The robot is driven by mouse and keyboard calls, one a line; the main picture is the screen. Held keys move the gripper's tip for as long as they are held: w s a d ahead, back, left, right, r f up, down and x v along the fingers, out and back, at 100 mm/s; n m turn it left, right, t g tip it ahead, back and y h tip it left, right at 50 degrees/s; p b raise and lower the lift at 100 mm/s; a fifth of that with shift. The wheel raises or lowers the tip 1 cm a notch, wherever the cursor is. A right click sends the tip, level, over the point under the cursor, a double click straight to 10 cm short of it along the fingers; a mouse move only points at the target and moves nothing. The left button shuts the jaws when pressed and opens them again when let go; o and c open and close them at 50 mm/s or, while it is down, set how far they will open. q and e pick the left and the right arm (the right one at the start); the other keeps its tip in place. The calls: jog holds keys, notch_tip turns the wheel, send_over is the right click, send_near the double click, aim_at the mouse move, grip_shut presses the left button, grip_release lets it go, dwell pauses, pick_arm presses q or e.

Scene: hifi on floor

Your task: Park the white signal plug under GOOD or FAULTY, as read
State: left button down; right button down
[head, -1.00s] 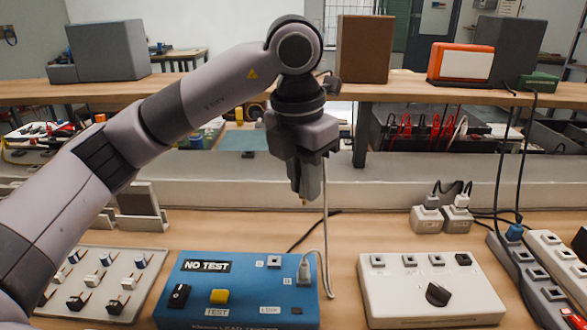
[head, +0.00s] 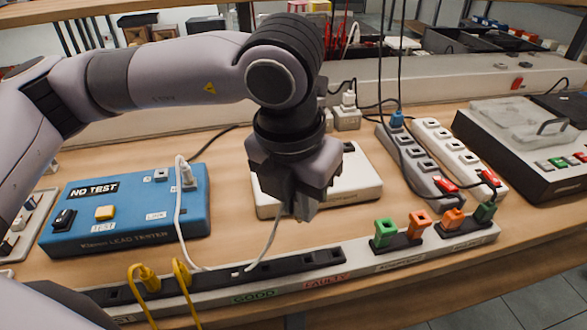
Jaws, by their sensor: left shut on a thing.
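My left gripper (head: 302,212) is shut and hangs above the rear edge of the parking rail (head: 398,257), near the FAULTY label (head: 326,281). A thin white lead (head: 268,236) runs up to its fingers, so it holds the white signal plug, which the fingers mostly hide. The lead's other plug (head: 188,178) sits in a socket of the blue lead tester (head: 140,238). The tester's display (head: 94,190) reads NO TEST. The GOOD label (head: 254,296) is left of FAULTY, below a black socket strip (head: 215,278). My right gripper is not in view.
Yellow plugs (head: 146,278) stand in the rail's left part, green and orange plugs (head: 418,226) in its right. A white box (head: 352,182) lies behind my gripper. Power strips (head: 420,165) and a grey-topped device (head: 520,135) are to the right.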

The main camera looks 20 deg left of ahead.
pick_arm(q)
jog(key=shift+s+d+f+b, duration=0.15)
jog(key=shift+d+f+b, duration=0.15)
jog(key=shift+f, duration=0.45)
jog(key=shift+s+d+f+b, duration=0.2)
jog(key=shift+d+f+b, duration=0.05)
jog(key=shift+f, duration=0.55)
jog(key=shift+s+d+f+b, duration=0.15)
jog(key=shift+d+f+b, duration=0.15)
jog(key=shift+f, duration=0.45)
jog(key=shift+f+b, duration=0.3)
jog(key=shift+f, duration=0.45)
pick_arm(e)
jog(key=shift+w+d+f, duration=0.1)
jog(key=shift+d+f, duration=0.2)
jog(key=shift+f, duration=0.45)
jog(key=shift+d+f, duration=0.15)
pick_arm(q)
jog(key=shift+b, duration=0.45)
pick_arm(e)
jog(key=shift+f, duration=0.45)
pick_arm(q)
jog(key=shift+f+b, duration=0.35)
jog(key=shift+b, duration=0.1)
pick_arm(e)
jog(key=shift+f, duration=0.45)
